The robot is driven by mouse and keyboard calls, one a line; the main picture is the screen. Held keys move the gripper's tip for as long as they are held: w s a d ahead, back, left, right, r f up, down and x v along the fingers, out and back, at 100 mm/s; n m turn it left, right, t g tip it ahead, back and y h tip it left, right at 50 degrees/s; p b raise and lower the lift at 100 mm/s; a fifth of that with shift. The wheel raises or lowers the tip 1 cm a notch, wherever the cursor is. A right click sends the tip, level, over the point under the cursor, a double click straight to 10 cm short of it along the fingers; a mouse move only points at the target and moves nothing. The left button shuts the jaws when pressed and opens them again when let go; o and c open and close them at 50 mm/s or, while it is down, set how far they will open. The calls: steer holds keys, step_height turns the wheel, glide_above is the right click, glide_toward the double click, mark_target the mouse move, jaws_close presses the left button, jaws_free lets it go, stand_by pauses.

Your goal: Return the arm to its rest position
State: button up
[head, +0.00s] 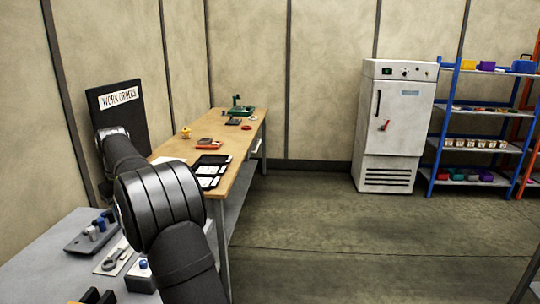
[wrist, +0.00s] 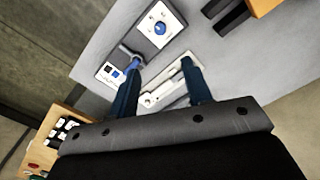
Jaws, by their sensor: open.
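My gripper (wrist: 161,70) shows in the wrist view with its two dark blue fingers spread apart and nothing visible held between them. It hangs over the grey bench (wrist: 115,38), above a pale plate with a light grey part (wrist: 167,92); I cannot tell the gap in height. A blue-topped peg (wrist: 135,62) shows right by the left fingertip; whether they touch is unclear. In the head view my arm rises from the bottom and bends up to the left, and the gripper itself is hidden.
In the head view the grey bench (head: 45,262) holds a dark tray (head: 90,236), a white plate (head: 113,259) and a blue-buttoned box (head: 142,276). A wooden table (head: 178,150), a WORK ORDERS board (head: 118,115), a white cabinet (head: 393,125) and blue shelves (head: 440,140) stand beyond. Floor at right is clear.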

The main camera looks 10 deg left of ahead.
step_height(320, 180, down, 17)
steer(key=shift+r, duration=0.1)
stand_by(0.4)
steer(key=shift+f, duration=0.3)
steer(key=shift+r+m, duration=0.25)
steer(key=shift+m, duration=0.55)
steer(key=m, duration=1)
steer(key=shift+r, duration=2.2)
stand_by(0.9)
